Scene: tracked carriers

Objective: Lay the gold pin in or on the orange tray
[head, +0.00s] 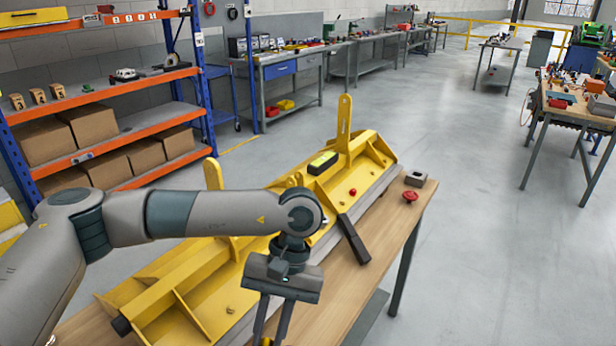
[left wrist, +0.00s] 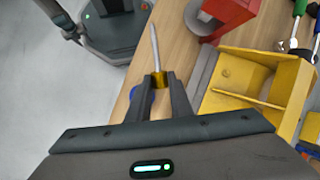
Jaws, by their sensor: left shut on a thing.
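My left gripper (head: 272,330) points down over the near part of the wooden bench in the head view, with its fingertips cut off by the lower edge. In the left wrist view the left gripper (left wrist: 160,84) is shut on the gold pin (left wrist: 161,77), a short gold piece between the fingertips. A thin grey shaft runs from the gold piece away from the fingers; I cannot tell whether it is part of the pin. I cannot make out an orange tray in either view. My right gripper is not in view.
A long yellow carrier (head: 185,275) with upright fins lies along the wooden bench (head: 345,290). A dark bar (head: 353,239), a red knob (head: 410,197) and a small grey block (head: 415,179) are near its right end. A red thing (left wrist: 237,18) stands beside the carrier.

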